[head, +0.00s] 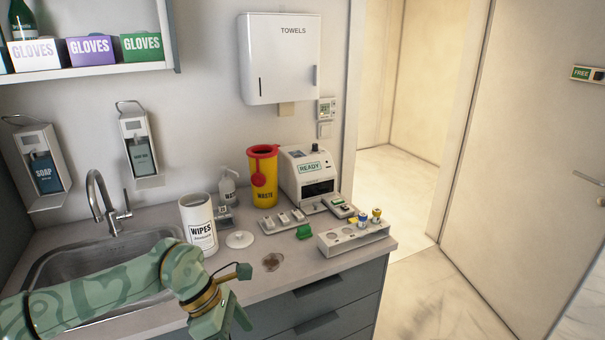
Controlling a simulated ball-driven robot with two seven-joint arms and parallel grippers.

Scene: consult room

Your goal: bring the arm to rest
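My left arm, pale green with darker patterns, comes in from the left across the sink and the front of the counter. My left gripper (226,318) hangs at the bottom of the head view, in front of the counter's front edge. I see nothing held in it, but its fingertips are small and partly cut off, so I cannot tell whether it is open or shut. My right arm and gripper are not in view.
The counter (316,262) holds a wipes tub (199,225), a white lid (239,239), a yellow waste bin (263,178), a white device (309,175) marked READY and a grey rack (353,236). The sink (70,266) lies behind my arm. Open floor (440,290) is at right.

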